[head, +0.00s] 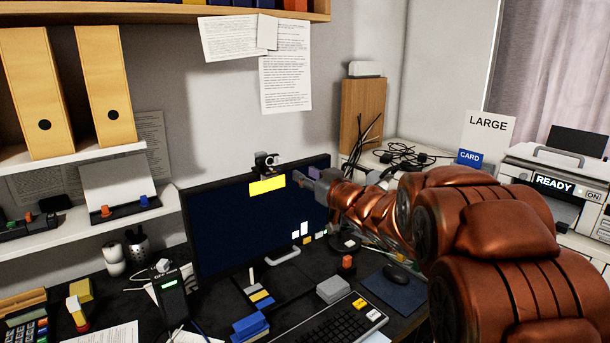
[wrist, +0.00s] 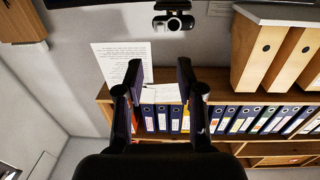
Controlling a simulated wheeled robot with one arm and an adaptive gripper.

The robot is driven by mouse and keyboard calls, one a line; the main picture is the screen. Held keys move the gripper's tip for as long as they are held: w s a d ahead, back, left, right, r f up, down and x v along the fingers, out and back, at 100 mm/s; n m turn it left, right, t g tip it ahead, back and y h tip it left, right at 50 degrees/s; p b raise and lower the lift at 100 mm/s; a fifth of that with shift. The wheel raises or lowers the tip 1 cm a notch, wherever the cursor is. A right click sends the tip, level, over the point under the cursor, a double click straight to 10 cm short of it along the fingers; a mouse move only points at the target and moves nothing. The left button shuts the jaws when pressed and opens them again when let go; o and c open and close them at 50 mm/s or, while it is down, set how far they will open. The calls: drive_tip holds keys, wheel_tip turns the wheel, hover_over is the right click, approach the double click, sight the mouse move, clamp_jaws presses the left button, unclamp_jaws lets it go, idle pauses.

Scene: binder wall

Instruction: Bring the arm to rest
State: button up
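My copper-coloured arm reaches in from the right in the head view. My gripper (head: 307,182) is at its far end, in front of the upper right part of the dark monitor (head: 228,226). In the wrist view my gripper (wrist: 161,76) has its two dark fingers apart, with nothing held between them. Behind the fingers are a row of binders (wrist: 228,118) and a pinned sheet (wrist: 118,62), which looks upside down. The head view does not show the finger gap clearly.
A webcam (head: 266,165) sits on the monitor's top edge. The keyboard (head: 335,322), mouse (head: 397,274) and small blocks crowd the desk below. A printer (head: 555,178) stands at the right, and shelves with yellow binders (head: 37,93) line the left wall.

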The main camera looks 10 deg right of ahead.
drive_tip(key=shift+d, duration=0.1)
drive_tip(key=s+d+f+m+g+h, duration=0.35)
drive_tip(key=s+f+h, duration=0.2)
drive_tip(key=s, duration=0.35)
drive_tip(key=s+d+f+m+g+h, duration=0.2)
drive_tip(key=s+d+f+g+h, duration=0.25)
drive_tip(key=s+f, duration=0.4)
drive_tip(key=s+a+f+g+y, duration=0.1)
drive_tip(key=s+a+f+g, duration=0.1)
drive_tip(key=s, duration=0.9)
drive_tip(key=s+a+f+n+g+y, duration=0.1)
drive_tip(key=s+a+g, duration=0.3)
drive_tip(key=s, duration=0.7)
drive_tip(key=s+a+f+g+y, duration=0.1)
drive_tip(key=s+a+f+g, duration=0.2)
drive_tip(key=s, duration=0.8)
drive_tip(key=shift+s+a+g+y+p, duration=0.3)
drive_tip(key=shift+g+y+p, duration=0.1)
drive_tip(key=shift+g, duration=0.5)
drive_tip(key=shift+n, duration=0.25)
